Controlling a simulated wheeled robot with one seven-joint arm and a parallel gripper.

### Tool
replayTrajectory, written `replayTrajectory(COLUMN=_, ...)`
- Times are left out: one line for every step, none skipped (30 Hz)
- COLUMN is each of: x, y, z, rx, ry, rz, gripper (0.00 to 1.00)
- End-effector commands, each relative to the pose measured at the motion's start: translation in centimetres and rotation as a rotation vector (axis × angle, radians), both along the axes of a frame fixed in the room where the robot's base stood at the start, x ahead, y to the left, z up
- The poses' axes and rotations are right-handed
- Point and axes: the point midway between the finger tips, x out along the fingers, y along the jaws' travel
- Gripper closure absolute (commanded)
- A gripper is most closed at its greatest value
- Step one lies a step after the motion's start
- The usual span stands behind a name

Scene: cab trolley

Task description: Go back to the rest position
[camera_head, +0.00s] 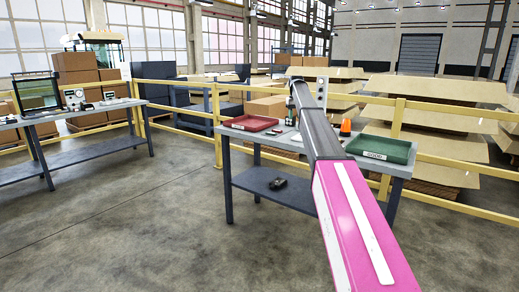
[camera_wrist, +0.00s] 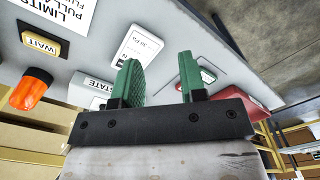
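My gripper (camera_wrist: 160,75) has two green fingers, spread apart with nothing between them. Part of the workbench top with its labels and small parts shows beyond the fingertips in the wrist view. In the head view my pink and black arm reaches forward over the workbench (camera_head: 262,182) and hides my gripper.
A red tray (camera_head: 250,123) sits on the bench's left and a green tray (camera_head: 380,149) on its right. An orange item (camera_head: 346,127) stands near the green tray. Yellow railings (camera_head: 435,149) run behind; open floor lies left.

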Motion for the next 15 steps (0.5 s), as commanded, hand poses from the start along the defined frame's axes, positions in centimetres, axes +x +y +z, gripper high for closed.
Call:
replayTrajectory(x=-0.8, y=0.1, z=-0.9, rx=0.0, ry=0.001, rz=-0.001, gripper=0.62)
replayTrajectory(x=-1.1, y=0.1, z=-1.3, rx=0.0, ry=0.001, rz=-0.002, gripper=0.62)
replayTrajectory(x=-1.4, y=0.1, z=-1.9, rx=0.0, ry=0.001, rz=-0.004, gripper=0.62)
replayTrajectory(x=-1.7, y=0.1, z=-2.3, rx=0.0, ry=0.001, rz=-0.005, gripper=0.62)
replayTrajectory(x=-2.0, y=0.1, z=-2.8, rx=0.0, ry=0.0, rz=-0.006, gripper=0.62)
replayTrajectory(x=-2.6, y=0.1, z=-3.8, rx=0.0, ry=0.0, rz=-0.008, gripper=0.62)
replayTrajectory(x=-2.9, y=0.1, z=-4.4, rx=0.0, ry=0.001, rz=-0.01, gripper=0.62)
replayTrajectory(x=-3.3, y=0.1, z=-5.0, rx=0.0, ry=0.001, rz=-0.011, gripper=0.62)
replayTrajectory(x=-4.1, y=0.1, z=-6.0, rx=0.0, ry=0.002, rz=-0.014, gripper=0.62)
replayTrajectory(x=-4.5, y=0.1, z=-6.7, rx=0.0, ry=0.001, rz=-0.016, gripper=0.62)
replayTrajectory(x=-5.0, y=0.1, z=-7.5, rx=0.0, ry=0.001, rz=-0.018, gripper=0.62)
replayTrajectory(x=-5.9, y=0.1, z=-8.7, rx=0.0, ry=0.001, rz=-0.021, gripper=0.62)
replayTrajectory(x=-6.5, y=0.1, z=-9.5, rx=0.0, ry=0.002, rz=-0.022, gripper=0.62)
replayTrajectory(x=-7.3, y=0.1, z=-10.5, rx=0.0, ry=0.002, rz=-0.025, gripper=0.62)
replayTrajectory(x=-8.2, y=0.1, z=-11.8, rx=0.0, ry=0.001, rz=-0.028, gripper=0.62)
